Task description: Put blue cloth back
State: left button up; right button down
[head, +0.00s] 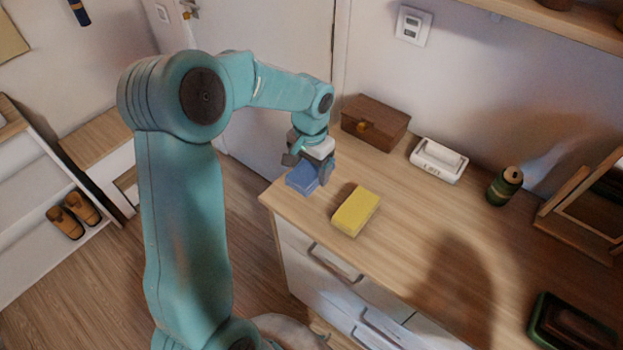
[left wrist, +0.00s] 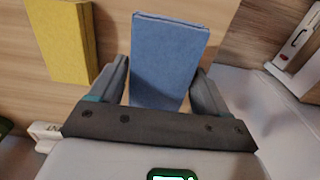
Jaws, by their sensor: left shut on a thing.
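The blue cloth (head: 303,179) is a folded, block-like piece at the left end of the wooden dresser top (head: 400,235). In the left wrist view the blue cloth (left wrist: 170,55) stands between the two fingers. My left gripper (head: 311,170) is shut on it, and it also shows in the left wrist view (left wrist: 165,88). I cannot tell whether the cloth touches the dresser top. A yellow folded cloth (head: 356,211) lies to the right of it, apart from the gripper, and also shows in the left wrist view (left wrist: 62,40). My right gripper is out of view.
A brown box (head: 375,122) and a white tray (head: 439,160) stand along the wall behind. A dark green bottle (head: 505,187) and a wooden frame (head: 580,215) are farther right. A dark green tray (head: 570,328) lies at lower right. Drawers are below; the dresser's middle is clear.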

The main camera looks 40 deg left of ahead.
aim_at(310, 168)
pick_arm(q)
notch_tip(310, 168, down, 6)
jog(key=shift+w+r, duration=0.15)
jog(key=shift+r, duration=0.2)
jog(key=o, duration=0.9)
jog(key=shift+f, duration=0.2)
jog(key=shift+r+p, duration=0.3)
jog(key=shift+r, duration=0.1)
notch_tip(310, 168, up, 12)
jog(key=shift+f+b, duration=0.15)
jog(key=shift+b, duration=0.25)
jog(key=shift+f, duration=0.1)
